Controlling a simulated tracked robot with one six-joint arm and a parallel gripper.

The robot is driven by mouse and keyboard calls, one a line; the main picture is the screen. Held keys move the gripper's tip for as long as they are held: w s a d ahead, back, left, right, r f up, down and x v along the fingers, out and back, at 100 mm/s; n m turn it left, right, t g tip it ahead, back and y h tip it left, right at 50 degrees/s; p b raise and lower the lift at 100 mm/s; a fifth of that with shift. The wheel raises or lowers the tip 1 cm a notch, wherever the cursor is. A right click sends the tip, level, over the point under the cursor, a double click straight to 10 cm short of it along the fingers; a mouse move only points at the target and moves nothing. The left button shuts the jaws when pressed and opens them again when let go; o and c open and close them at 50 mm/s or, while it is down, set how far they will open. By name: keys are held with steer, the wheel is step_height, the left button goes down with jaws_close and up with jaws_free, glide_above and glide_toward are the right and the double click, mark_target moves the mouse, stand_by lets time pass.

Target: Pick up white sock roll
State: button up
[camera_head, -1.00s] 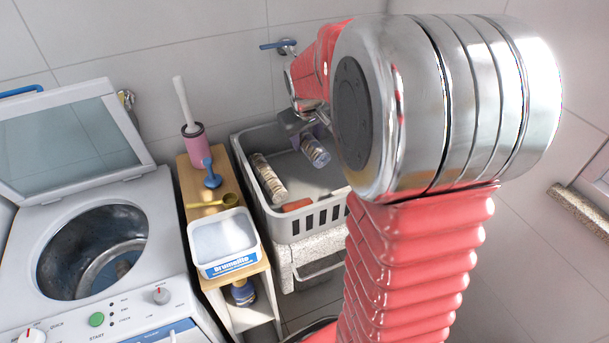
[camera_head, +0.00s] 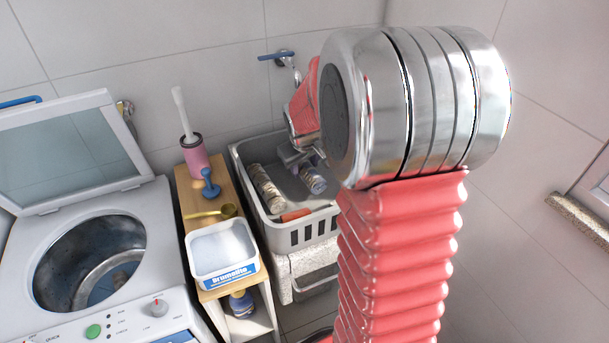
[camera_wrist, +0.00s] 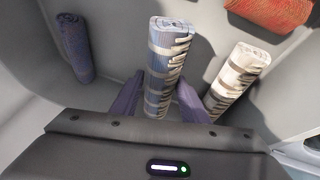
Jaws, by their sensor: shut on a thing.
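My gripper (camera_head: 301,160) is low inside the grey laundry basket (camera_head: 298,237). In the wrist view its two purple fingers (camera_wrist: 160,88) are closed on the sides of a blue-and-white striped sock roll (camera_wrist: 168,42). That roll also shows in the head view (camera_head: 313,179). The white sock roll (camera_wrist: 240,70), cream with dark stripes, lies just right of the right finger, outside the grip. In the head view, a pale roll (camera_head: 265,187) lies along the basket's left side. The gripper hides part of the striped roll's lower end.
A dark blue roll (camera_wrist: 76,47) lies left in the basket, and an orange-red roll (camera_wrist: 270,10) lies at the upper right. The basket walls enclose the gripper. A wooden shelf (camera_head: 195,226) with a white tub (camera_head: 222,248) and a washing machine (camera_head: 92,262) stand left.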

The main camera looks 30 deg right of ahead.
steer(key=shift+f, duration=0.1)
steer(key=shift+f, duration=1.75)
steer(key=o, duration=1.1)
steer(key=shift+f, duration=0.1)
steer(key=v, duration=1.2)
